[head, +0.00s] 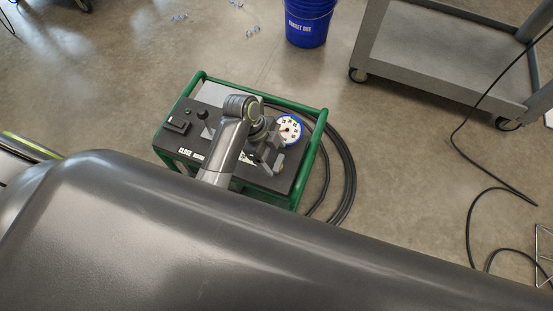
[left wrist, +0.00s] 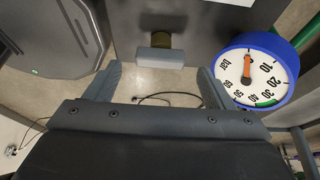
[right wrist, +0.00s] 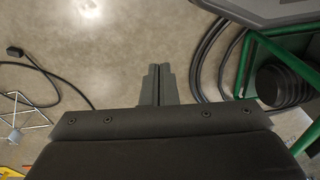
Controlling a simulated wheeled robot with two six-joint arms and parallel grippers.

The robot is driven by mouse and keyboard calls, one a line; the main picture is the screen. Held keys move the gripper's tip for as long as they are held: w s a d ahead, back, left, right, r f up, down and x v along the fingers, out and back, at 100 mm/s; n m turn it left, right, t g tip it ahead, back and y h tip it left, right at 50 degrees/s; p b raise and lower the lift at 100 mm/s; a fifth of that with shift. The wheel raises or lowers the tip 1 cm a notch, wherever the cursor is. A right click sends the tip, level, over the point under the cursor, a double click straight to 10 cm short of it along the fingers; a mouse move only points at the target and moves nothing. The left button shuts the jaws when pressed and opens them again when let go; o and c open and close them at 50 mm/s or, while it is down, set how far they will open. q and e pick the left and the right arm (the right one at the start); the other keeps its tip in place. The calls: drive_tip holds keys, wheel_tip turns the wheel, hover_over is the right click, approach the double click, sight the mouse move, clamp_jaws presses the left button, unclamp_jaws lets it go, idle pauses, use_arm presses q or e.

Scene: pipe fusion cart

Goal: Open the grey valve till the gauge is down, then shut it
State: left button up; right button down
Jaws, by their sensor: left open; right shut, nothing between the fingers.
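The grey valve handle (left wrist: 160,58) sits on a brass-coloured stem just beyond my left fingertips in the left wrist view. My left gripper (left wrist: 158,78) is open, with one finger to each side of the handle and a visible gap. The blue-rimmed gauge (left wrist: 258,68) is right of the right finger. Its orange needle points straight up in that view, before the 10 mark. In the head view the gauge (head: 290,130) is on the green-framed unit (head: 202,76), and my left arm hides the valve. My right gripper (right wrist: 157,84) is shut and empty over the floor.
A black hose (head: 349,175) is coiled on the floor right of the unit. A blue bucket (head: 308,25) and a grey cart (head: 430,68) stand farther back. A cable lies on the floor at right. My dark body covers the lower head view.

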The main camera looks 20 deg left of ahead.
sight(278, 165)
use_arm(q)
drive_tip(key=shift+x, duration=1.35)
use_arm(e)
drive_tip(key=shift+w+a+r+t, duration=0.1)
drive_tip(key=shift+w+r+t, duration=0.2)
drive_tip(key=shift+r, duration=0.1)
use_arm(q)
drive_tip(key=c, duration=1)
drive_tip(key=shift+r+n+p, duration=0.15)
drive_tip(key=shift+n+p, duration=0.35)
drive_tip(key=shift+p, duration=0.4)
drive_tip(key=shift+t, duration=0.3)
use_arm(e)
drive_tip(key=shift+s+d+f, duration=0.2)
drive_tip(key=shift+f, duration=0.7)
drive_tip(key=shift+s+d+f, duration=0.15)
drive_tip(key=shift+d+f, duration=0.1)
drive_tip(key=shift+f, duration=0.7)
drive_tip(key=shift+s+d+f, duration=0.2)
drive_tip(key=shift+f, duration=0.7)
use_arm(q)
drive_tip(key=o, duration=1)
